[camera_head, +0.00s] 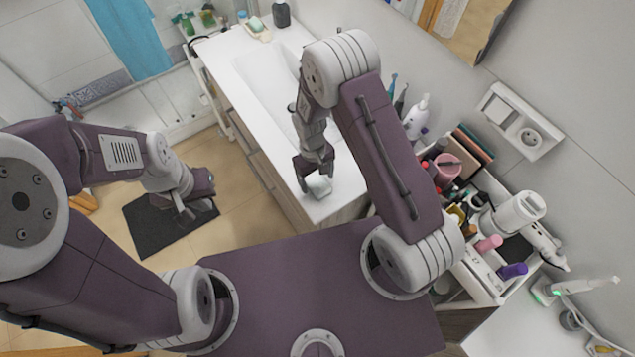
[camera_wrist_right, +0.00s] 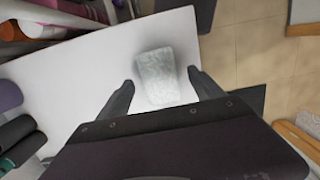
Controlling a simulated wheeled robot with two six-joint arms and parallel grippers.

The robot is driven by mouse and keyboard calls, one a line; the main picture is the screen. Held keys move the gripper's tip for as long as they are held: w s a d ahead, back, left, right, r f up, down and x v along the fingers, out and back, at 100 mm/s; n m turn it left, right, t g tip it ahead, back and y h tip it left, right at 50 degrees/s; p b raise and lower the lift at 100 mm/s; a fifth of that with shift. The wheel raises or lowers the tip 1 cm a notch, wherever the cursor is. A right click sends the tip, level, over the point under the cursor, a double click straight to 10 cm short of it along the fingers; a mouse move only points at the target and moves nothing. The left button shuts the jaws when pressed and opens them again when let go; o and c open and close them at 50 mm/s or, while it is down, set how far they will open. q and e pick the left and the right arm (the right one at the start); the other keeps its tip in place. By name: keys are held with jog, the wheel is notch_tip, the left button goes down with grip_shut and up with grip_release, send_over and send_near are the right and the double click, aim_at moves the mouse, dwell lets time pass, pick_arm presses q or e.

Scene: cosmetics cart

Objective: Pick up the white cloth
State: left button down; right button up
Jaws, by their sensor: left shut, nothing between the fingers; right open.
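The white cloth (camera_head: 319,187) is a small pale folded piece lying on the white counter (camera_head: 345,178) near its front corner. In the right wrist view the cloth (camera_wrist_right: 157,77) lies just ahead of and between the two fingertips. My right gripper (camera_head: 316,168) is over the cloth, its fingers pointing down at it. It also shows in the right wrist view (camera_wrist_right: 162,80), open, with a finger on each side and nothing held. My left gripper (camera_head: 190,212) is shut and empty, above the dark floor mat, far from the cloth.
A white sink basin (camera_head: 270,75) is set in the counter behind my right gripper. A cart crowded with cosmetics (camera_head: 470,190) stands to the right, with a white pump bottle (camera_head: 416,117) nearby. A dark mat (camera_head: 150,222) lies on the tiled floor at the left.

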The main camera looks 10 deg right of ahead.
aim_at(317, 183)
notch_tip(317, 183, down, 2)
jog(key=shift+s+d+f, duration=0.1)
jog(key=shift+f, duration=0.05)
pick_arm(q)
jog(key=shift+r, duration=0.4)
pick_arm(e)
jog(key=shift+f, duration=0.15)
pick_arm(q)
jog(key=shift+f, duration=0.15)
pick_arm(e)
jog(key=shift+f, duration=0.2)
